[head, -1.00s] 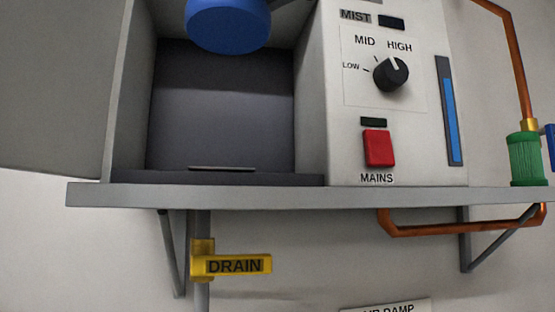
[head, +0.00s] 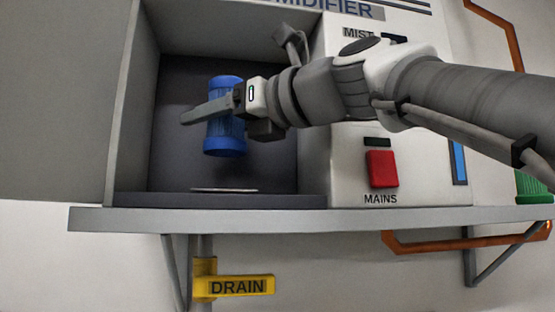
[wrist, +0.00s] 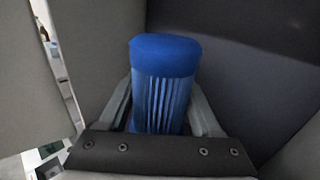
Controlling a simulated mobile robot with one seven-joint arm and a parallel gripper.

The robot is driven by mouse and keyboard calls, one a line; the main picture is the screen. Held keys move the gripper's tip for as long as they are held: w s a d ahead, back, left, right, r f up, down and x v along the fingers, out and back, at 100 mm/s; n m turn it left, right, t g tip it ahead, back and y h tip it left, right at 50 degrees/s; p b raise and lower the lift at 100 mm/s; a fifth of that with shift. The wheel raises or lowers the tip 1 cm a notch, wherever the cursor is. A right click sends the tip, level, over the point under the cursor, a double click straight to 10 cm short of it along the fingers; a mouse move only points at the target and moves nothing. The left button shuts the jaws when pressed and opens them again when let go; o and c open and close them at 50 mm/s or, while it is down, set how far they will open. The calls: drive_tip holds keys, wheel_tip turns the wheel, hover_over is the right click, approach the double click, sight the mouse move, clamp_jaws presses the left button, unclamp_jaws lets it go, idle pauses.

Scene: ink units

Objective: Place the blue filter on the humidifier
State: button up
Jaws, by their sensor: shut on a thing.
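The blue filter (head: 226,140) is an upright cylinder with smooth caps and a ribbed middle. My gripper (head: 212,112) is shut on it around the middle and holds it in front of or within the open bay of the humidifier (head: 313,130). In the head view the filter's lower end is above the pale round spot (head: 224,190) on the bay floor, with a gap between them. In the wrist view the filter (wrist: 164,90) stands between the two fingers, its top cap clear. Its lower end is hidden there.
An open grey door panel (head: 65,100) stands at the left of the bay. The red MAINS switch (head: 382,168) is on the front panel; my arm covers the dial. A yellow DRAIN handle (head: 236,286) is below the shelf (head: 300,218). A green cylinder (head: 533,188) is at right.

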sight(212, 151)
drive_tip(key=shift+s+f, duration=0.15)
drive_tip(key=shift+f, duration=0.2)
wheel_tip(212, 151, down, 4)
drive_tip(key=shift+r+b, duration=0.2)
drive_tip(key=shift+b, duration=0.5)
drive_tip(key=shift+w+f, duration=0.25)
drive_tip(key=shift+w, duration=0.05)
drive_tip(key=shift+f, duration=0.1)
drive_tip(key=o, duration=1.2)
drive_tip(key=b+v, duration=0.1)
drive_tip(key=v, duration=1.1)
drive_tip(key=shift+b, duration=0.3)
